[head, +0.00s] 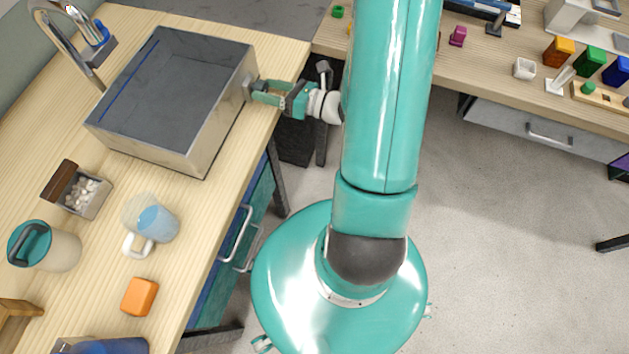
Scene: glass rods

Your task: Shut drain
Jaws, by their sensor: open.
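A metal sink-like box (190,135) with a dark grey inside or top stands on the wooden counter at the upper left. A thin blue line runs along its left edge. A small grey fitting (248,88) sticks out of its right side. No drain opening can be made out. My gripper (256,93) is at this fitting, pointing left, with its teal fingers open. The fingertips are at or around the fitting; I cannot tell whether they touch it. A curved metal faucet (66,42) with a blue-marked end stands at the box's far left corner.
On the counter's near part are a box of white pebbles (97,207), a glass mug (150,222), a lidded jar (62,252) and an orange block (139,297). A second table (490,75) at the upper right holds several small coloured items. The floor (500,230) at right is clear.

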